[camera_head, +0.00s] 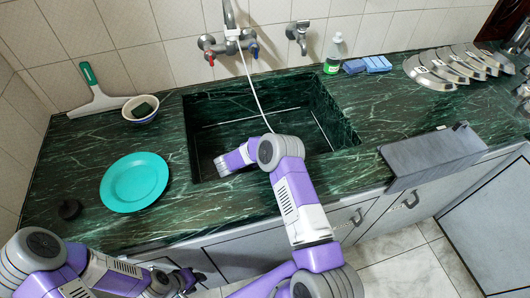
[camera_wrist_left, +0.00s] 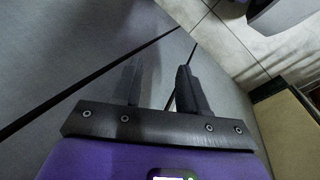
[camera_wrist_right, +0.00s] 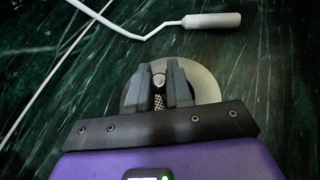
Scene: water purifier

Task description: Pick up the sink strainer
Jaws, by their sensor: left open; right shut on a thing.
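The sink strainer (camera_wrist_right: 206,86), a pale round disc with a mesh middle, lies under my right gripper (camera_wrist_right: 159,72) in the right wrist view. The right fingers are shut on its middle, and the disc shows on both sides of them. In the head view my right arm reaches into the dark green sink (camera_head: 205,125); its fingertips and the strainer are hidden there. My left gripper (camera_wrist_left: 158,72) is open and empty in front of the grey cabinet doors; in the head view it shows at the bottom left (camera_head: 186,281).
A white hose with a thick end (camera_wrist_right: 211,21) lies in the sink beyond the strainer. A turquoise plate (camera_head: 134,182), a small bowl (camera_head: 141,117) and a dark round piece (camera_head: 69,209) are left of the sink. A grey box (camera_head: 432,157) sits at the right front edge.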

